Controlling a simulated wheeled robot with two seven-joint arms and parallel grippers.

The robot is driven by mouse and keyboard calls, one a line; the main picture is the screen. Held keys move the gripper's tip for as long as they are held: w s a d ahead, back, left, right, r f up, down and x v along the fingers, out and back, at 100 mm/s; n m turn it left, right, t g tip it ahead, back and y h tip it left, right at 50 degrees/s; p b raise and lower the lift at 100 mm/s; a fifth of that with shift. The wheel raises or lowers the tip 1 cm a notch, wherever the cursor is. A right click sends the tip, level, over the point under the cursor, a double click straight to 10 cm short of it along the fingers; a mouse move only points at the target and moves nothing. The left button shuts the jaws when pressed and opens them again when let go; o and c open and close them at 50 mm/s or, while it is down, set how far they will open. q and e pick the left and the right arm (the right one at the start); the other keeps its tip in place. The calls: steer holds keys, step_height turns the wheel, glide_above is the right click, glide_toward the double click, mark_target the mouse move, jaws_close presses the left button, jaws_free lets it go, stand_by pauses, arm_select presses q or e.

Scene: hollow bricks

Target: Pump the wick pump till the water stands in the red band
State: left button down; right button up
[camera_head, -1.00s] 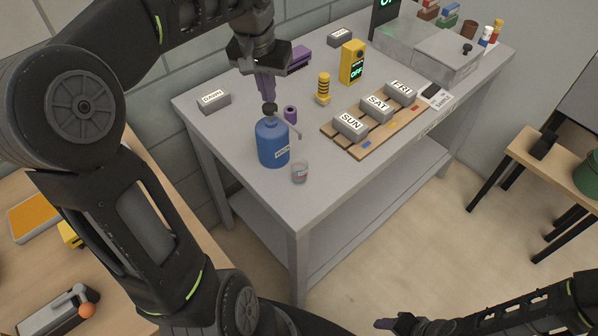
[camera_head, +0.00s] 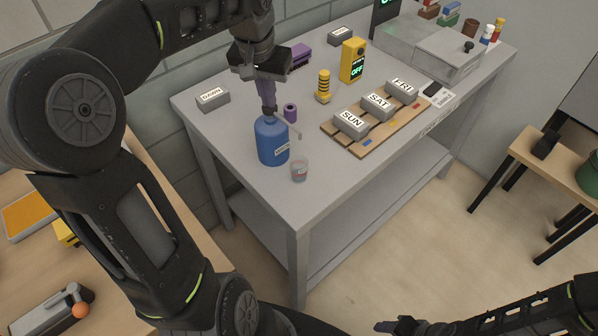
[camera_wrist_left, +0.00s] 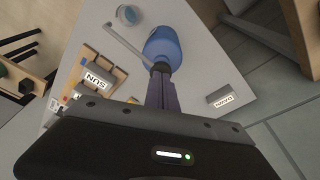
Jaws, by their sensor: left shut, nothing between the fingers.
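The wick pump is a blue bottle (camera_head: 271,144) with a dark knob on top and a thin grey spout (camera_head: 296,132) reaching right, over a small clear cup (camera_head: 299,170). The cup shows a reddish mark; its water level is too small to read. My left gripper (camera_head: 268,107) is shut and empty, pointing down with its purple fingertips at the top of the knob. In the left wrist view the fingers (camera_wrist_left: 161,85) meet the knob (camera_wrist_left: 161,67) above the blue bottle (camera_wrist_left: 164,45). My right gripper (camera_head: 385,326) is low at the bottom edge, away from the table; its jaw opening is unclear.
A DAWN block (camera_head: 212,99), a striped yellow post (camera_head: 323,87), a yellow OFF box (camera_head: 353,61) and a wooden board (camera_head: 367,140) with SUN, SAT and FRI blocks share the table. The table's front corner is clear.

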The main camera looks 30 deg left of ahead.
arm_select(q)
steer(key=shift+f, duration=0.2)
steer(key=shift+w+p+v, duration=0.25)
steer(key=shift+p+v, duration=0.7)
steer(key=shift+v, duration=0.2)
steer(key=shift+w+p+v, duration=0.25)
steer(key=shift+p+v, duration=0.75)
steer(key=shift+v, duration=0.15)
steer(key=shift+w+p+v, duration=0.2)
steer(key=shift+p+v, duration=0.75)
steer(key=shift+v, duration=0.2)
steer(key=shift+a+r, duration=0.2)
arm_select(e)
step_height(320, 180, up, 6)
steer(key=shift+f, duration=0.25)
